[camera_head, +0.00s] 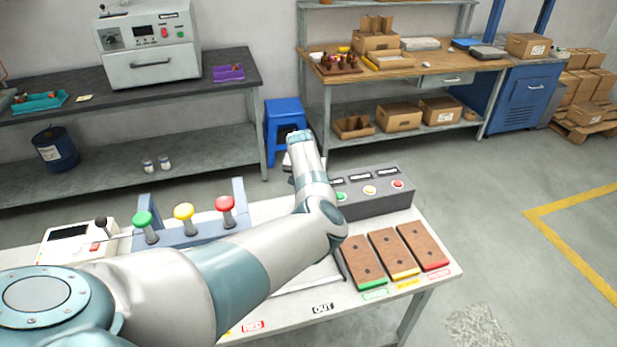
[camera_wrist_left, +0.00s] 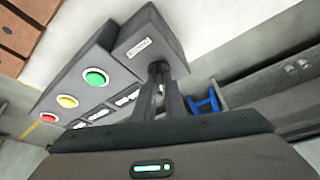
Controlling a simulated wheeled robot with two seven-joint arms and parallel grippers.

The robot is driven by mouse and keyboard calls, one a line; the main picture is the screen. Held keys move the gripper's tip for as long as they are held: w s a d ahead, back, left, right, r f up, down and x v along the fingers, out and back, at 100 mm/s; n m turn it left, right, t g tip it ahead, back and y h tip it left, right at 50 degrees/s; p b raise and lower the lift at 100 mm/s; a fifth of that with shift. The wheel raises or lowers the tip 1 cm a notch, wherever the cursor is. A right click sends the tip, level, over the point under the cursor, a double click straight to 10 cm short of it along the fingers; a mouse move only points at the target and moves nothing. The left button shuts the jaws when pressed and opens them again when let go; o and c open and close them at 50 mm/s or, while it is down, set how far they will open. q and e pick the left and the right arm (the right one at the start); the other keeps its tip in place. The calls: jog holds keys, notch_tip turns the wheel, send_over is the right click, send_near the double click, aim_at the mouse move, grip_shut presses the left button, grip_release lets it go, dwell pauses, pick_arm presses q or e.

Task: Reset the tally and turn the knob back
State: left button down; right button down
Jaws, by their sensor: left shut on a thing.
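My left gripper (camera_wrist_left: 165,88) is shut on a dark knob (camera_wrist_left: 157,67) on a small grey labelled box (camera_wrist_left: 150,35), seen in the left wrist view. The fingers hide most of the knob, so its angle cannot be told. Beside it is a long grey panel (camera_head: 375,201), also in the left wrist view (camera_wrist_left: 58,88), with green (camera_wrist_left: 96,77), yellow (camera_wrist_left: 67,101) and red (camera_wrist_left: 48,117) buttons. Each has a small display whose reading is too small to read. In the head view my left arm hides the gripper and knob. My right gripper is out of view.
On the white table (camera_head: 432,226), green (camera_head: 143,219), yellow (camera_head: 184,211) and red (camera_head: 225,203) mushroom-shaped knobs stand left of my arm. A white device (camera_head: 72,246) with a black-topped lever is farther left. Three brown blocks (camera_head: 394,254) lie at right. A blue stool (camera_head: 284,118) stands behind.

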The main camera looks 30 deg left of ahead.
pick_arm(q)
jog(key=m, duration=0.1)
jog(key=m+h+p, duration=0.1)
jog(key=shift+s+a+m, duration=0.1)
jog(key=shift+a+m, duration=0.1)
jog(key=shift+m, duration=0.2)
jog(key=m+h, duration=0.1)
jog(key=m, duration=0.1)
jog(key=shift+a+m+p, duration=0.1)
jog(key=shift+m+p, duration=0.2)
jog(key=shift+m, duration=0.1)
jog(key=shift+f+m+h+b, duration=0.15)
jog(key=shift+m+h+b, duration=0.25)
jog(key=shift+m, duration=0.4)
jog(key=shift+a+m+h+b, duration=0.1)
jog(key=shift+m+h+b, duration=0.2)
jog(key=shift+m+b, duration=0.45)
jog(key=shift+m+g+h+b, duration=0.3)
jog(key=shift+m+b, duration=0.25)
jog(key=shift+m, duration=0.8)
jog(key=c, duration=1.8)
grip_release()
jog(key=shift+r, duration=0.2)
